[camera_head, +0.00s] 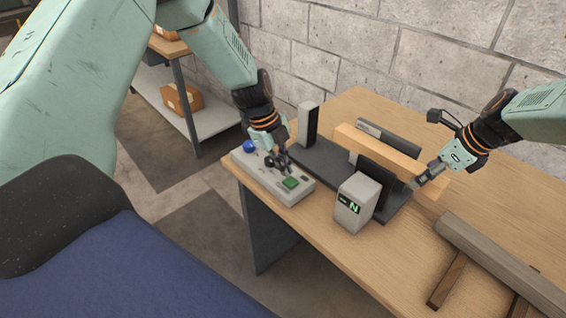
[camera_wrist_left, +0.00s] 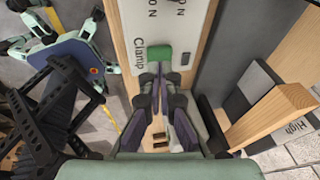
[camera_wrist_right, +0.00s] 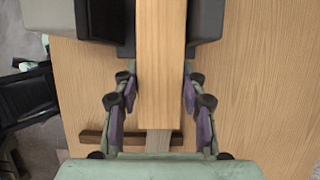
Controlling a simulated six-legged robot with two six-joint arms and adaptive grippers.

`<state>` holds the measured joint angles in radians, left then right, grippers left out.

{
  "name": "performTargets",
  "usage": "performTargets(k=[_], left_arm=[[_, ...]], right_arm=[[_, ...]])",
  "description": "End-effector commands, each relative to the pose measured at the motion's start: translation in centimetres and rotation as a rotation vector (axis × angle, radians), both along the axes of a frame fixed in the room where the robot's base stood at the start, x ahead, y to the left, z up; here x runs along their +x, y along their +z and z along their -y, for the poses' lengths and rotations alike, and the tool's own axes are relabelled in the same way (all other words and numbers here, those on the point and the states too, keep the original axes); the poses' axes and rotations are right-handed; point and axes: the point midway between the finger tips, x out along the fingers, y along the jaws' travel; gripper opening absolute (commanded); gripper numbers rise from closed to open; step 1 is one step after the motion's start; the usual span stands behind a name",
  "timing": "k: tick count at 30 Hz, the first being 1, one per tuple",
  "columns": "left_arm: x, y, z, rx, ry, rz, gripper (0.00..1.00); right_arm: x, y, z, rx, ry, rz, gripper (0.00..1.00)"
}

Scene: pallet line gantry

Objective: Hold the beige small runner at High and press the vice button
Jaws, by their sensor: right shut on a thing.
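The beige small runner (camera_head: 375,146) is a long pale wooden bar, upright on edge across the grey vice (camera_head: 335,160). My right gripper (camera_head: 418,182) is shut on its right end; in the right wrist view the bar (camera_wrist_right: 160,65) runs between both fingers. My left gripper (camera_head: 283,163) appears shut, fingertips just at the green button (camera_head: 291,182) of the control box (camera_head: 270,185). In the left wrist view the tips point at the green button (camera_wrist_left: 160,55), labelled Clamp; whether they touch it cannot be told. A High label (camera_wrist_left: 298,127) shows on a grey piece beside the runner.
A grey display box (camera_head: 352,212) showing a green N stands in front of the vice. A grey-brown beam on wooden legs (camera_head: 495,258) lies at the right front. A block wall is behind. A shelf with cartons (camera_head: 183,98) is at the left.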

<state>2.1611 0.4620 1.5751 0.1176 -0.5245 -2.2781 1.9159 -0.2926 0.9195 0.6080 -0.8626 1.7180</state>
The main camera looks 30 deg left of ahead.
Motion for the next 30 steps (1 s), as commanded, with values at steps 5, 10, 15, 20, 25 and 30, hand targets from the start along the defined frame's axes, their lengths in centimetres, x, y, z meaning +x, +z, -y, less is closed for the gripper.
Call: performTargets(k=[5,10,15,20,25,30], left_arm=[[0.1,-0.5,0.1,0.001,-0.001,0.0,0.0],[0.1,-1.0,0.3,0.0,-0.001,-0.001,0.0],[0.2,-1.5,0.4,0.0,0.0,-0.001,0.0],[0.3,-1.9,0.6,0.0,-0.001,-0.001,0.0],[0.3,-2.1,0.6,0.0,0.0,0.0,0.0],[0.3,-2.1,0.6,0.0,0.0,0.0,0.0]], right_arm=[[0.0,0.1,0.0,0.001,0.0,0.001,0.0],[0.0,0.1,0.0,0.001,0.0,0.001,0.0],[0.0,0.1,0.0,0.001,0.0,0.001,0.0],[0.0,0.1,0.0,0.001,0.0,0.001,0.0],[0.0,0.1,0.0,0.001,0.0,0.001,0.0],[0.0,0.1,0.0,0.001,0.0,0.001,0.0]])
